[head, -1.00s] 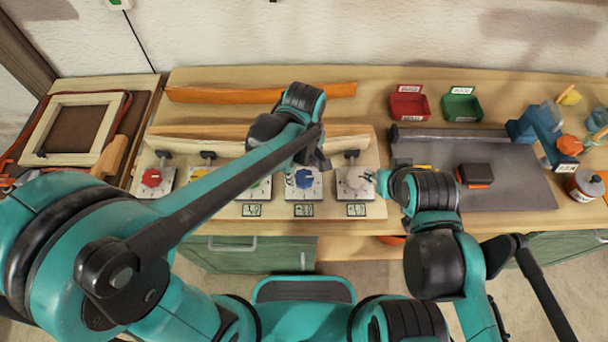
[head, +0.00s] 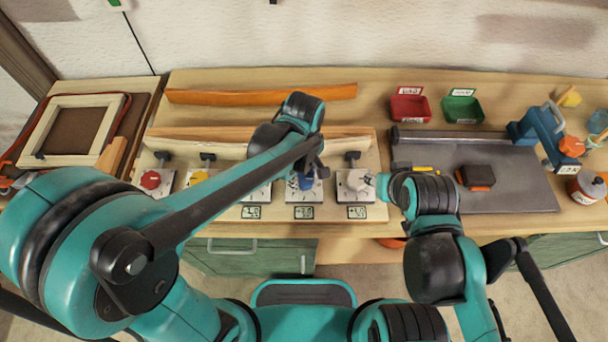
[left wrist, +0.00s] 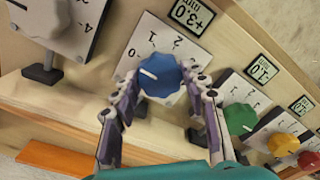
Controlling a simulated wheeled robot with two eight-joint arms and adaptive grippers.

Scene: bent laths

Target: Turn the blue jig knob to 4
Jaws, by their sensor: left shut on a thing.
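The blue knob (left wrist: 160,75) sits on a white dial plate (left wrist: 133,64) with printed numbers; 0, 1 and 2 show. Its white pointer line is on the left side of the knob in the left wrist view, nearest the 0 side. The display (left wrist: 187,14) beside it reads +3.0 mm. My left gripper (head: 312,172) is shut on the blue knob (head: 305,184), with a finger on either side of it. In the head view the gripper partly hides the knob. My right gripper (head: 378,186) is beside the white knob (head: 357,181); its jaw opening is unclear.
Red (head: 150,179) and yellow (head: 199,177) knobs stand left on the same board. The green knob (left wrist: 240,118) shows in the left wrist view. Wooden laths (head: 262,92) lie behind. Red (head: 410,107) and green (head: 462,109) bins stand at the back right.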

